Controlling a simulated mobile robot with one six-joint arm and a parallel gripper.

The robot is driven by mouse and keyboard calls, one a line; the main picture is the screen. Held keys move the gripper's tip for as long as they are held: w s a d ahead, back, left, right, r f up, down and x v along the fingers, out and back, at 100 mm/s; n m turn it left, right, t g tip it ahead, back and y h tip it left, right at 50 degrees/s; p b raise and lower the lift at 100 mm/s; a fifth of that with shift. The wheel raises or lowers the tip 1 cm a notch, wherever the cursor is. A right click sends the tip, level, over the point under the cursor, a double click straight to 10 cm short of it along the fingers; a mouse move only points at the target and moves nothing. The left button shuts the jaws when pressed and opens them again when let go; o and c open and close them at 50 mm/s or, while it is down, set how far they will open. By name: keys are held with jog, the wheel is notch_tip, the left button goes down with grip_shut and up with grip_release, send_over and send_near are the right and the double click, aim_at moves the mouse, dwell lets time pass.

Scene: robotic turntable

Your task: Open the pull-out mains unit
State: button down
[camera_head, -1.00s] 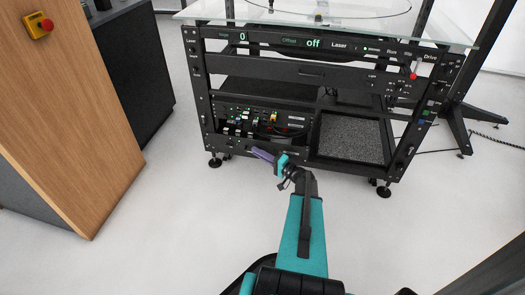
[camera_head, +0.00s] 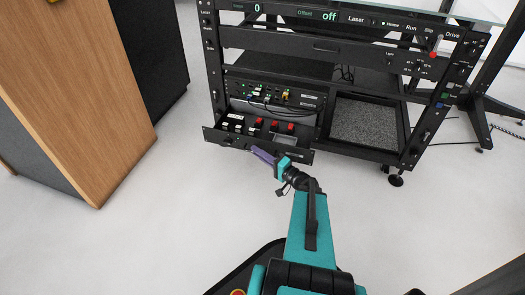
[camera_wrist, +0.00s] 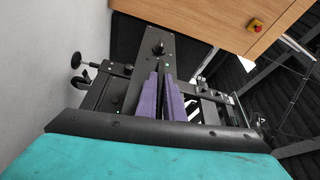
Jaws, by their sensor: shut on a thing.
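The pull-out mains unit (camera_head: 222,137) is a low black drawer at the bottom left of the turntable frame. It stands out from the frame, and red and white parts show inside it. Its dark front panel (camera_wrist: 185,58) also shows in the wrist view, with a black knob and a small green light. My gripper (camera_head: 256,151) has purple fingers and is at the middle of the drawer front. It is shut on the drawer's handle, which the fingers hide. The fingers (camera_wrist: 161,78) lie close together against the panel in the wrist view.
A wooden cabinet (camera_head: 75,100) stands at the left, with clear pale floor (camera_head: 175,200) between it and my arm. Right of the drawer is an open bay with a grey speckled panel (camera_head: 365,122). A frame foot (camera_head: 395,181) stands at the right.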

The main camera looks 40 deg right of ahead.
jog(key=shift+s+a, duration=0.35)
jog(key=shift+a, duration=0.1)
jog(key=c, duration=1.9)
grip_release()
jog(key=shift+s, duration=0.15)
jog(key=s+d+f+p, duration=0.1)
jog(key=s+d+p, duration=0.1)
jog(key=s, duration=1.1)
jog(key=shift+s+d+p, duration=0.15)
jog(key=shift+p, duration=0.65)
